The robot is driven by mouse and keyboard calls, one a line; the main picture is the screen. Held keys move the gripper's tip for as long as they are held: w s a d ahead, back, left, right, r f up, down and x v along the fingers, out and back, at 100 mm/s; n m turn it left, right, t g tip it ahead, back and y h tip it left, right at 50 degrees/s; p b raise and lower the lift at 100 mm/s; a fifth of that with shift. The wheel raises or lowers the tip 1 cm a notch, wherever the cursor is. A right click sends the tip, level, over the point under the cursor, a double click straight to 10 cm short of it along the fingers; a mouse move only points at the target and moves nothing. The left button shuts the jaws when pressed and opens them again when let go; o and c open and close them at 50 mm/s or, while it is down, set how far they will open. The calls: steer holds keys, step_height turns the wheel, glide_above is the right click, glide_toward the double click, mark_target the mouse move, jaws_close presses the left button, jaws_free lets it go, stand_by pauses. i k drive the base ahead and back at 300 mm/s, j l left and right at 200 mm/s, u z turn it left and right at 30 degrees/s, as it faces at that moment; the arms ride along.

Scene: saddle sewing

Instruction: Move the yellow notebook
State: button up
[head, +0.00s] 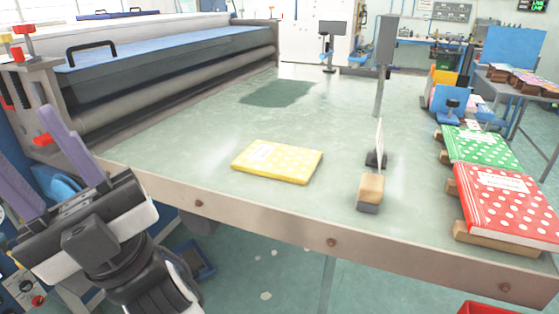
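The yellow notebook (277,162) with white dots lies flat on the green-grey table (210,145), near its front edge and left of the middle. My gripper (58,148) is at the lower left of the head view, off the table's left front corner.
A wood-and-grey block (370,192) with a thin upright plate (379,140) behind it stands right of the notebook. Green (478,146) and red (507,203) dotted notebooks rest on wooden strips at the right. A roller machine (170,70) borders the left. The table's middle is clear.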

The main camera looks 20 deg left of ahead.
mark_target(291, 164)
steer(key=k+j+z, duration=0.1)
steer(key=j+z, duration=0.2)
steer(key=k+j+z, duration=0.1)
steer(key=j+z, duration=0.15)
steer(key=k+j+z, duration=0.1)
steer(key=j+z, duration=0.2)
steer(key=i+j+z, duration=0.2)
steer(key=i, duration=0.15)
